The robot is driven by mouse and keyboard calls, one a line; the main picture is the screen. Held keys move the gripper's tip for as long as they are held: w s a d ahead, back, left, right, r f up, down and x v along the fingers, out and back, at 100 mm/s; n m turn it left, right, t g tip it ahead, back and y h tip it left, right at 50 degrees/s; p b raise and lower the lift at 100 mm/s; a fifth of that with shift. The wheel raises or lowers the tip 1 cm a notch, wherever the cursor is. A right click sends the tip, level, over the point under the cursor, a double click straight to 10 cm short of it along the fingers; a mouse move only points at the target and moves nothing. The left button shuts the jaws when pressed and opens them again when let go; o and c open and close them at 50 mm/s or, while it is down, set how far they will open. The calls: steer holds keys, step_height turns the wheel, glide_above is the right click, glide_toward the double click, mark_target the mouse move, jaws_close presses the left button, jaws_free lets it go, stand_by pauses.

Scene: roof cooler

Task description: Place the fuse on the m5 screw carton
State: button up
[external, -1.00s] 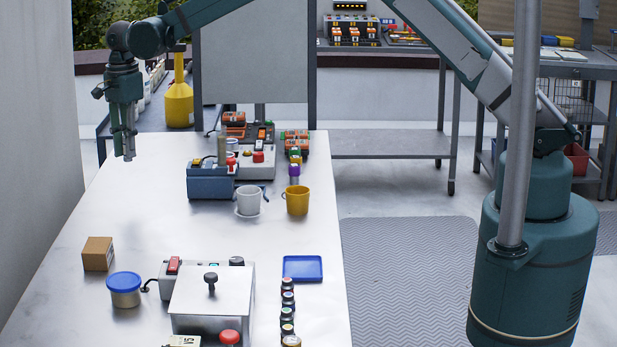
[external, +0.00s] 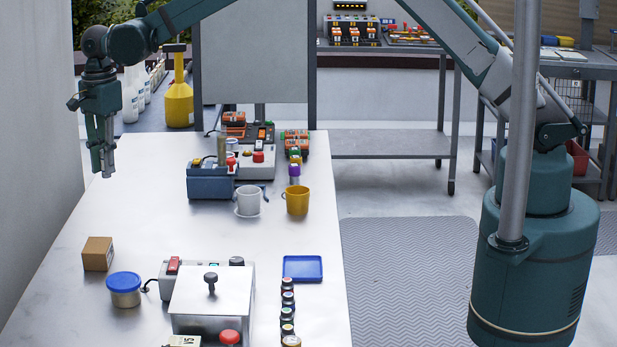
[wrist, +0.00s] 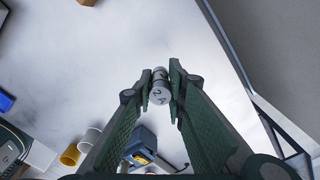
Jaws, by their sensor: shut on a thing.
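My gripper (external: 103,172) is above the far left part of the bench. In the wrist view my gripper (wrist: 160,88) is shut on the fuse (wrist: 160,92), a short grey cylinder with dark marking on its pale end. The fuse cannot be made out in the external view. A small pale carton (external: 184,341) with dark lettering, seemingly M5, is cut off by the bottom edge of the external view, well away from my gripper. A plain brown cardboard box (external: 97,253) stands at the left of the bench. It also shows at the wrist view's top edge (wrist: 88,2).
A blue-lidded tin (external: 124,289), a lidded metal box (external: 211,300) and a row of small jars (external: 287,308) stand at the near end. A blue tray (external: 302,268), white mug (external: 248,200) and yellow mug (external: 297,200) are right. The left middle bench is clear.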

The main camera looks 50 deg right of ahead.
step_height(320, 180, up, 3)
steer(key=n+p, duration=0.1)
glide_above(97, 245)
steer(key=shift+w+f, duration=0.1)
steer(key=shift+f, duration=0.05)
steer(key=shift+f, duration=0.1)
steer(key=shift+f+p, duration=0.3)
steer(key=shift+f, duration=2.7)
steer(key=shift+f, duration=1.9)
steer(key=shift+f, duration=0.15)
steer(key=o, duration=0.9)
